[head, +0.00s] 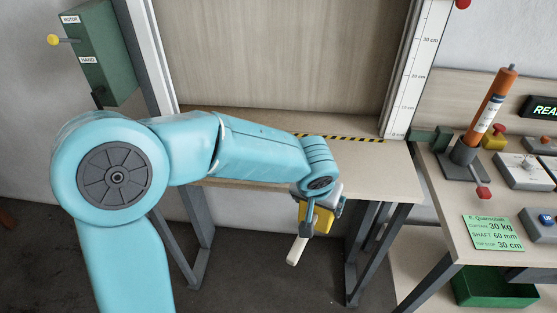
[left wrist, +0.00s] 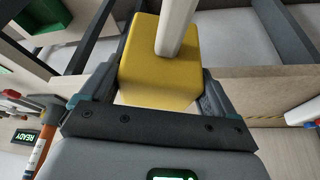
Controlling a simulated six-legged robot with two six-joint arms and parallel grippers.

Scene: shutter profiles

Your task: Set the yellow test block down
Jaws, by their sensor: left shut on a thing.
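The yellow test block (head: 323,222) has a white bar-like handle (head: 296,251) that points down and to the left in the head view. My left gripper (head: 318,213) is shut on the block, which shows in front of the near edge of the wooden bench (head: 385,180), with dark floor behind it. In the left wrist view the block (left wrist: 150,75) sits between the two fingers of my left gripper (left wrist: 160,85), with the white handle (left wrist: 178,25) standing out from it. Part of the block is hidden by the fingers. My right gripper is not in view.
A yellow-black striped strip (head: 340,138) runs along the bench beneath a wooden panel (head: 290,60). A centimetre scale (head: 411,75) stands at its right. The right-hand table holds an orange cylinder (head: 492,103), control boxes and a green card (head: 492,232). A green box (head: 100,55) hangs at left.

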